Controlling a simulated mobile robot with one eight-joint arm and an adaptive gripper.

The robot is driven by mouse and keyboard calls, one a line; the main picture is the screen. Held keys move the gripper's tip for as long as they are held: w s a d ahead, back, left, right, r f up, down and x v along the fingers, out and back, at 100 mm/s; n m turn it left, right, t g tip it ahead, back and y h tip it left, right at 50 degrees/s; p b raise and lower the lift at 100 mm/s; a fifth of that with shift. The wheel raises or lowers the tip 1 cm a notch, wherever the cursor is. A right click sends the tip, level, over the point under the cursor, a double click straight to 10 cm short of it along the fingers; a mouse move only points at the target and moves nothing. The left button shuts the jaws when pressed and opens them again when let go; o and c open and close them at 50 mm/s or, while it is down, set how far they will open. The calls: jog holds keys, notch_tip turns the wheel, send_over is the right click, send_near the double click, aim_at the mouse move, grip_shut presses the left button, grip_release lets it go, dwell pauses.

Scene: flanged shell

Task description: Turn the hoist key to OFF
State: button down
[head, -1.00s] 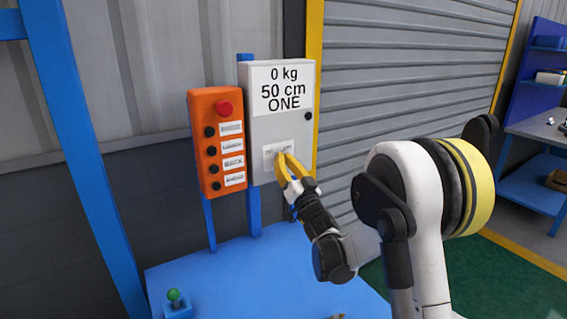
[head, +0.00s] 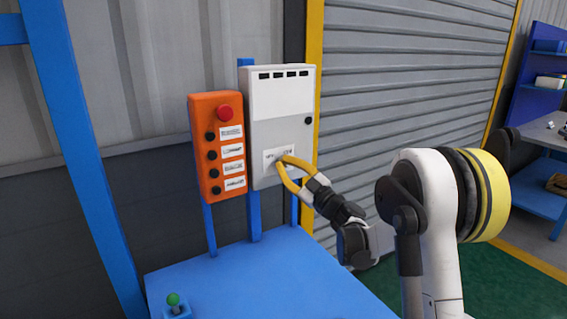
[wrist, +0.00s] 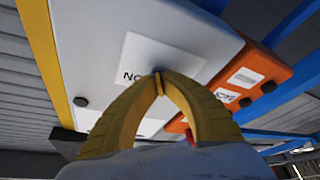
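The hoist key is a small dark knob (wrist: 157,72) on a white label (head: 270,154) low on the light grey control box (head: 262,130). Black lettering on the label is partly covered by my fingers. My gripper (head: 282,161) has its yellow fingers at this label. In the wrist view the fingertips (wrist: 159,86) come together at the key, and the key shows just beyond them. The fingers look closed on it. The key's exact angle cannot be read. The box's white display (head: 282,98) is blank.
An orange button box (head: 212,165) with a red button (head: 224,112) and several black buttons stands left of the grey box. A blue table (head: 250,280) lies below, with a green-topped lever (head: 174,300) at its front left. A roller shutter (head: 390,100) is behind.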

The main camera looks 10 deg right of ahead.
jog(key=shift+n+g+y, duration=0.3)
jog(key=shift+n+g, duration=0.2)
jog(key=shift+n, duration=0.8)
jog(key=c, duration=1.6)
grip_release()
jog(key=v, duration=1.2)
